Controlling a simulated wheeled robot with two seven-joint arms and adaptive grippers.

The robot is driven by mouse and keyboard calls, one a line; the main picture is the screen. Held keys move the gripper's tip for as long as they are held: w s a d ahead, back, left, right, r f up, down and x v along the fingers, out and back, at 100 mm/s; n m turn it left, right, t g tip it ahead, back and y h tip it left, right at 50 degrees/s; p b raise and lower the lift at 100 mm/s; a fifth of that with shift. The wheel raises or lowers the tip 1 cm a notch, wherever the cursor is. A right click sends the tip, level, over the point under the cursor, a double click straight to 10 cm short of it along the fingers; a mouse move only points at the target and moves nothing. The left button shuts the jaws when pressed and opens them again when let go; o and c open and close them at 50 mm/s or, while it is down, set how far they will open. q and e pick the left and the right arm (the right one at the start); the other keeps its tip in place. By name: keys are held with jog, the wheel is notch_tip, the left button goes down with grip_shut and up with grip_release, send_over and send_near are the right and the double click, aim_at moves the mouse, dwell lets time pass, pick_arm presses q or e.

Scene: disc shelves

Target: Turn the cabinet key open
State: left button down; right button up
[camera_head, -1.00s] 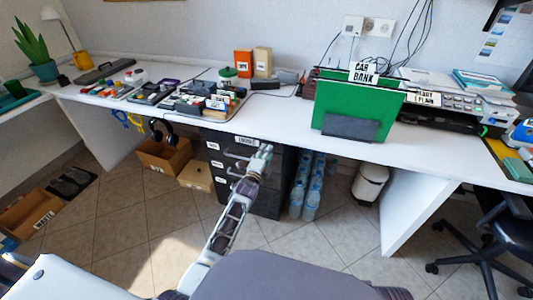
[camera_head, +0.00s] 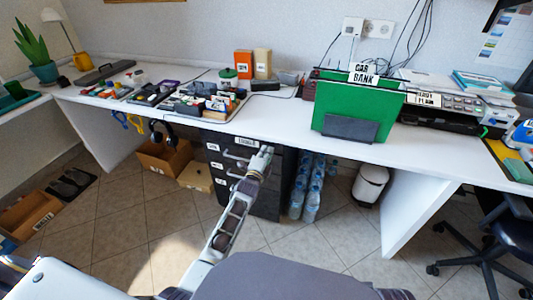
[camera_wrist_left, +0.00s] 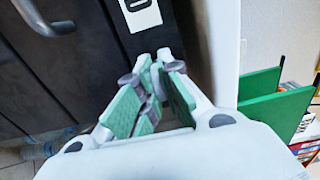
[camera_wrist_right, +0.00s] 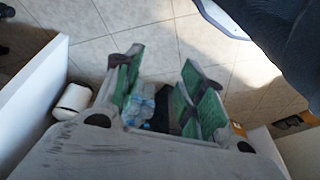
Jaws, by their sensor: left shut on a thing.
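The black drawer cabinet (camera_head: 265,203) stands under the desk, with grey handles and white labels on its drawers. My left gripper (camera_head: 267,150) is at the cabinet's top right, just under the desk edge. In the left wrist view the left gripper (camera_wrist_left: 160,60) has its green-padded fingers close together against the dark cabinet front, beside a white label (camera_wrist_left: 140,12). The key itself is hidden by the fingers, and its angle cannot be told. My right gripper (camera_wrist_right: 158,66) is open and empty above the floor in the right wrist view.
A drawer handle (camera_wrist_left: 45,20) is left of the left gripper. The desk top (camera_head: 285,125) overhangs the cabinet. Water bottles (camera_head: 312,190) stand right of it, then a white bin (camera_head: 370,184). Cardboard boxes (camera_head: 195,177) are at its left. The floor in front is clear.

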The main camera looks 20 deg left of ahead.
pick_arm(q)
jog(key=shift+n+p, duration=0.35)
jog(key=shift+n, duration=0.15)
pick_arm(e)
jog(key=shift+s+f, duration=0.1)
pick_arm(q)
jog(key=shift+n+p, duration=0.4)
jog(key=shift+n, duration=0.5)
jog(key=shift+r+n+p, duration=0.1)
jog(key=shift+n+p, duration=0.65)
jog(key=shift+n, duration=0.15)
jog(key=n+p, duration=0.2)
jog(key=n, duration=0.2)
jog(key=n+p, duration=0.2)
jog(key=n, duration=0.3)
jog(key=shift+n, duration=0.3)
jog(key=n, duration=0.3)
jog(key=shift+p, duration=0.3)
jog(key=shift+f+n, duration=0.2)
jog(key=shift+n, duration=0.2)
pick_arm(e)
jog(key=s+d+f+g+h, duration=0.1)
jog(key=d+f, duration=0.2)
jog(key=f, duration=1.1)
jog(key=shift+s+d+f, duration=0.15)
jog(key=shift+s+f, duration=0.15)
jog(key=shift+s, duration=0.05)
